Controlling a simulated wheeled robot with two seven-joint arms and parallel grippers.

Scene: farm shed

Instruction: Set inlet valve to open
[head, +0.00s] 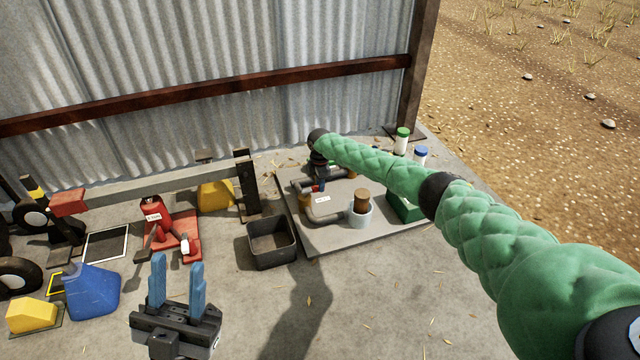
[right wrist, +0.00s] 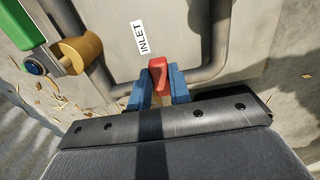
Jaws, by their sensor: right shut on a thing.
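The inlet valve's red handle (right wrist: 157,74) is between the blue fingers of my right gripper (right wrist: 160,92) in the right wrist view. The gripper is shut on it. A white label reading INLET (right wrist: 141,38) lies just above the handle on the board. The handle's visible part appears to lie across the grey pipe (right wrist: 212,62); the valve body is hidden by the fingers. In the head view my right gripper (head: 318,187) is down at the pipework, partly hidden by my arm. My left gripper (head: 176,282) is open and empty above the floor.
A green handle (right wrist: 28,22) and brass fitting (right wrist: 80,56) sit beside the pipe. A red jack (head: 156,214) and blue can (head: 92,291) are further left.

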